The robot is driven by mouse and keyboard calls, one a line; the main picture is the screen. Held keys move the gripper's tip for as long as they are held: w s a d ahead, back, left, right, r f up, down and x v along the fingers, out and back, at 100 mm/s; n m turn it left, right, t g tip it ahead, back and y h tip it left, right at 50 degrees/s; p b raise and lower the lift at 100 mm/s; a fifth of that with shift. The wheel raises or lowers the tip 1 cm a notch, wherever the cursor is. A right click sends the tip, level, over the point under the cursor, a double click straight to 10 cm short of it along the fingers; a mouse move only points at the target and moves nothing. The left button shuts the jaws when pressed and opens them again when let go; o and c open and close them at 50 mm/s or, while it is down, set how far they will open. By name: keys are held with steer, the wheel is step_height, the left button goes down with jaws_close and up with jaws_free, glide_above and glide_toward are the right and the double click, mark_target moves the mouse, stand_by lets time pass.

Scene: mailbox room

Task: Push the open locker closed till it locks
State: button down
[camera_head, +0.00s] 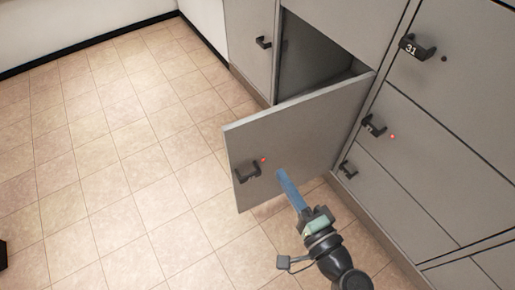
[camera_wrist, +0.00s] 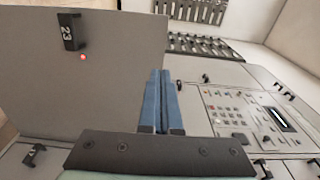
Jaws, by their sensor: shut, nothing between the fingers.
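The open locker door (camera_head: 290,140) is a grey panel swung out from the locker bank, hinged at its right side. It has a black handle (camera_head: 247,173) and a small red light near its free left edge. Behind it the dark locker opening (camera_head: 318,58) shows. In the wrist view the door (camera_wrist: 80,100) fills the left, with its handle (camera_wrist: 71,31) marked 23. My gripper (camera_head: 281,174) has blue fingers, shut and empty, in front of the door's outer face, right of the handle. The fingers also show in the wrist view (camera_wrist: 160,78). I cannot tell whether they touch the door.
Closed grey lockers with black handles stand to the right, one marked 31 (camera_head: 411,47). Another closed locker (camera_head: 250,40) is left of the opening. A control panel (camera_wrist: 255,115) shows in the wrist view.

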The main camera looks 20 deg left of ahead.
mark_target(249, 126)
steer(key=b+x, duration=0.1)
steer(key=x, duration=0.6)
steer(key=b+x, duration=0.1)
steer(key=x, duration=0.6)
steer(key=shift+f, duration=0.2)
steer(key=shift+a+b, duration=0.1)
steer(key=shift+b, duration=0.2)
